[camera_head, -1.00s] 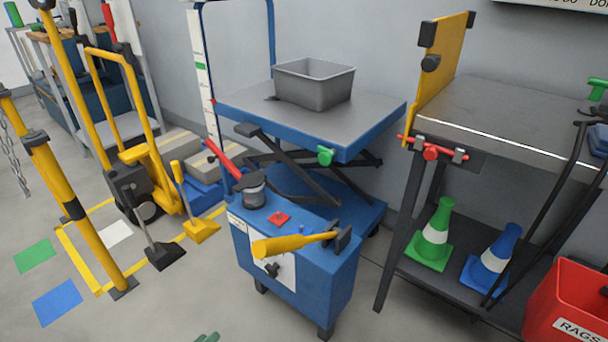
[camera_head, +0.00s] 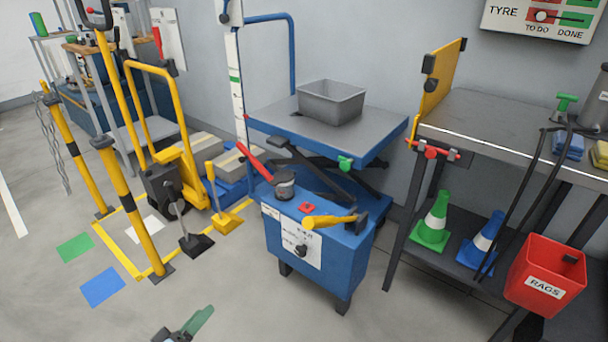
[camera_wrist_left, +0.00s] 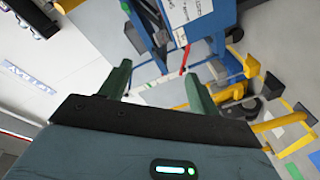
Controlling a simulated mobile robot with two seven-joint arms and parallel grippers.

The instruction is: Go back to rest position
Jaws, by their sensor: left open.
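My left gripper (camera_head: 188,330) shows at the bottom edge of the head view, low over the grey floor, with a green finger visible. In the left wrist view its two green fingers (camera_wrist_left: 158,88) stand wide apart with nothing between them. My right gripper is not in view.
A grey bin (camera_head: 331,103) sits on the lift table's top. A workbench (camera_head: 490,120) with cones below and a red rags bin (camera_head: 545,275) stand at right. Yellow posts (camera_head: 128,212) and a yellow pallet truck (camera_head: 190,165) stand at left. The front floor is clear.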

